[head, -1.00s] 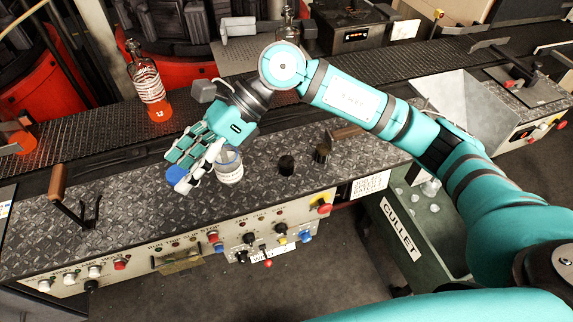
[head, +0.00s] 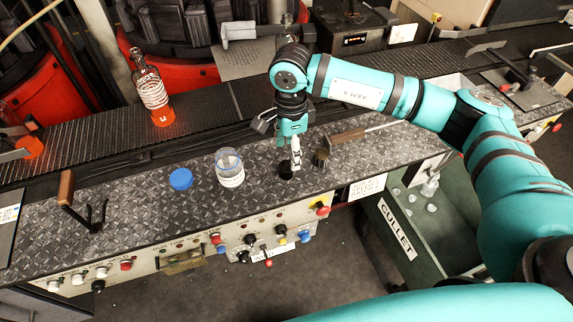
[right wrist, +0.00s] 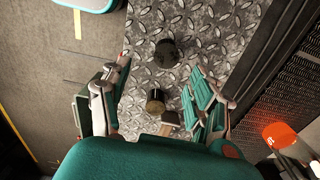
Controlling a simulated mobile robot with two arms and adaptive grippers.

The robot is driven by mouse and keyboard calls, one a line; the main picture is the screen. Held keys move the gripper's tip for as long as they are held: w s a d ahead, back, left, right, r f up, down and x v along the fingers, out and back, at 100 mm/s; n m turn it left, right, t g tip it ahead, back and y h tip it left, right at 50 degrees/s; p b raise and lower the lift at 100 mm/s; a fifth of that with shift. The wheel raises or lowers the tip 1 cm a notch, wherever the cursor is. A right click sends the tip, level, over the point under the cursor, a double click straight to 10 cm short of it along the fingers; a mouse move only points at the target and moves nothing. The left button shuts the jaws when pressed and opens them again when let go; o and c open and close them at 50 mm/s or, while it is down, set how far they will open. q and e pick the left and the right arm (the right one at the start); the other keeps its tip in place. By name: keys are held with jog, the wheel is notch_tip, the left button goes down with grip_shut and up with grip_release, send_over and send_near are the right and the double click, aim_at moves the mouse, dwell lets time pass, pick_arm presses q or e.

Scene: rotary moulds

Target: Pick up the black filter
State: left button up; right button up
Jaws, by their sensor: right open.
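A short black cylinder (head: 286,171), likely the black filter, stands on the diamond-plate console top. It is partly covered by my right fingers in the head view and shows whole in the right wrist view (right wrist: 167,52). A second dark cylinder with a brassy top (head: 321,158) stands just to its right; it also shows in the right wrist view (right wrist: 155,101). My right gripper (head: 294,158) points down over the plain black one. In the right wrist view its fingers (right wrist: 160,68) are spread, with nothing held between them. My left gripper is out of view.
A clear jar (head: 230,170) with a white label and a blue lid (head: 181,179) stand left on the console (head: 140,205). A wooden-handled tool (head: 350,134) lies behind the cylinders. The cullet bin (head: 397,228) is below right.

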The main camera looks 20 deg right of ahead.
aim_at(286, 165)
jog(key=shift+f, duration=0.85)
jog(key=shift+w+a+f+p, duration=0.15)
jog(key=shift+a+f+p, duration=0.05)
jog(key=shift+f+p, duration=0.4)
jog(key=f, duration=0.1)
jog(key=f+p, duration=0.1)
jog(key=f, duration=0.1)
jog(key=shift+w+a+f+p, duration=0.15)
jog(key=shift+w+f+p, duration=0.1)
jog(key=shift+p, duration=0.1)
jog(key=shift+f, duration=0.45)
jog(key=shift+c, duration=0.3)
grip_shut()
jog(key=shift+r, duration=0.1)
